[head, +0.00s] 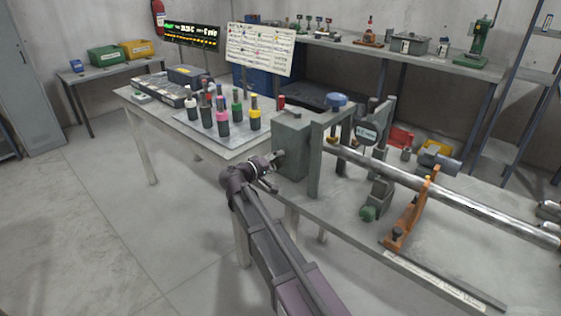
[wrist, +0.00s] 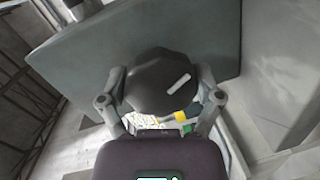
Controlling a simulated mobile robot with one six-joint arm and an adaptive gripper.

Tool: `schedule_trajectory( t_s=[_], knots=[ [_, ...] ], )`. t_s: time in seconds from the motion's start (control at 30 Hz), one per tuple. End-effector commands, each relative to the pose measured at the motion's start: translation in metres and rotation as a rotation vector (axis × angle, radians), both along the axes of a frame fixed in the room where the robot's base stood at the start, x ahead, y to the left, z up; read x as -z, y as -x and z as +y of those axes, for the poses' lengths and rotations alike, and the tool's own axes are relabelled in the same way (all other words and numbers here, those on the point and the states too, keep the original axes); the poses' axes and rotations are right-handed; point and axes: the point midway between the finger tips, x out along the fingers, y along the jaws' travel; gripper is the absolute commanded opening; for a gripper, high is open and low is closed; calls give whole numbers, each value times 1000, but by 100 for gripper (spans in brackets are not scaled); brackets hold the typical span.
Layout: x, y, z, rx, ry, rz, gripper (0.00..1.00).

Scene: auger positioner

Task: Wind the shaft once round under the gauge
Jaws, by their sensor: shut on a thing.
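The long steel shaft (head: 452,200) runs from the grey-green headstock box (head: 291,150) to the right edge in the head view. The round gauge (head: 367,134) is held on a stand over the shaft near the headstock. My gripper (head: 274,161) is at the left side of the headstock. In the wrist view my gripper (wrist: 161,88) is shut on a dark faceted knob (wrist: 152,75), one finger on each side. The knob has a white mark (wrist: 178,82) on its face, tilted up to the right. The headstock (wrist: 85,55) fills the space behind it.
An orange rest (head: 407,222) supports the shaft right of the gauge. Several coloured bottles (head: 223,120) stand on a tray left of the headstock. A white chart (head: 260,50) stands behind. The floor at left is open.

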Motion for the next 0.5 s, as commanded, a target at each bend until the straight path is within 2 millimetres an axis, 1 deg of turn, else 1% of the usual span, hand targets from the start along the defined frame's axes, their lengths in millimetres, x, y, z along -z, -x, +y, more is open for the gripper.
schedule_trajectory(
  t_s=[0.03, 0.37, 0.4, 0.43, 0.5],
  knots=[
    [1, 3, 3, -5, -7, 1, 36],
    [1, 2, 3, -5, -8, 0, 36],
    [1, 2, 4, -6, -8, 0, 95],
    [1, 2, 4, -6, -7, -1, 100],
    [1, 2, 3, -4, -7, -1, 100]
  ],
)
